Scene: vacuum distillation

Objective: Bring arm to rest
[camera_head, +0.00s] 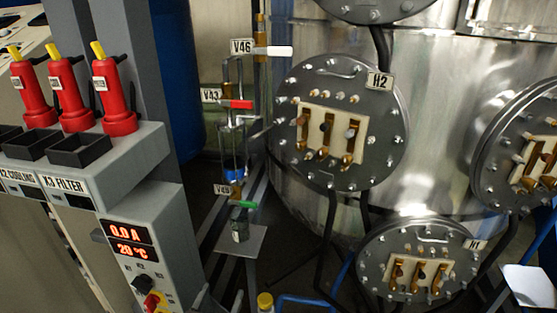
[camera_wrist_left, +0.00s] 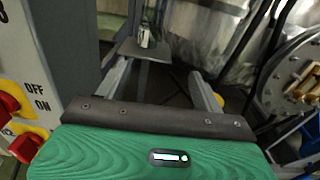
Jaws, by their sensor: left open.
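My left gripper (camera_wrist_left: 163,72) shows in the left wrist view. Its two fingers stand apart, with nothing between them, so it is open and empty. The green and dark grey body of the gripper fills the bottom of that view. A control cabinet with red and yellow switches (camera_wrist_left: 12,103) is to the left of the gripper. A small metal plate (camera_wrist_left: 152,50) with a fitting on it lies beyond the fingers. In the head view I cannot clearly make out the left gripper. My right gripper is in neither view.
The cabinet (camera_head: 135,190) with several red handles stands at the left of the head view. Valves V46 (camera_head: 272,51), V43 (camera_head: 237,104) and V49 (camera_head: 238,203) line a pipe in the middle. A steel vessel (camera_head: 440,80) with round flanges and black cables fills the right.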

